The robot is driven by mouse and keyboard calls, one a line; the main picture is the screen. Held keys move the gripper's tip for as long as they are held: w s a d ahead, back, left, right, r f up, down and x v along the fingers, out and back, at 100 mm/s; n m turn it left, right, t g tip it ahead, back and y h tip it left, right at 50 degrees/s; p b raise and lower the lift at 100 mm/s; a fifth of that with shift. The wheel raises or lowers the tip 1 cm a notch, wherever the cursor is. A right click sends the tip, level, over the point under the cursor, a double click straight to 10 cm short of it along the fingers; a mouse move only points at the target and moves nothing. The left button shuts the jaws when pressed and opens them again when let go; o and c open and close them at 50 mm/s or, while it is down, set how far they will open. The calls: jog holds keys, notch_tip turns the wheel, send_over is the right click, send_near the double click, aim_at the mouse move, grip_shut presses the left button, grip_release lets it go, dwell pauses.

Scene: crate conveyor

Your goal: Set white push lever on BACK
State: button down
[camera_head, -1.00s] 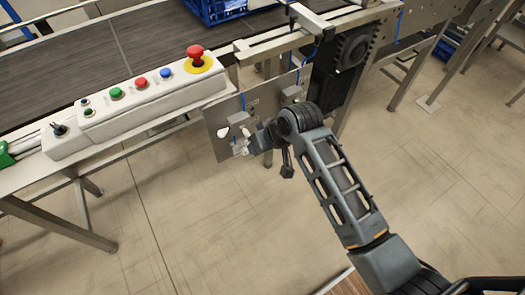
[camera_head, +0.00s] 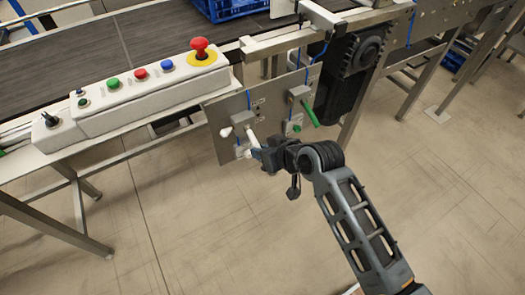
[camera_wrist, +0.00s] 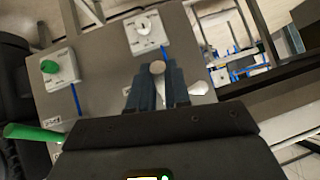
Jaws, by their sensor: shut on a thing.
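The white push lever (camera_head: 251,139) is a short white rod on the metal side panel (camera_head: 228,153) under the conveyor. The labels on the panel are too small to read, so I cannot tell which marked position the lever is in.
A green lever (camera_head: 310,114) and green knob (camera_head: 297,128) are to the right. A control box (camera_head: 150,93) with an emergency stop (camera_head: 200,49) stands above left. The floor in front is clear.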

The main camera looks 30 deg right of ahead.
jog(key=c, duration=1.1)
grip_release()
jog(key=v, duration=0.7)
jog(key=shift+s+d+r, duration=0.1)
jog(key=shift+s+r, duration=0.15)
jog(key=shift+s, duration=0.05)
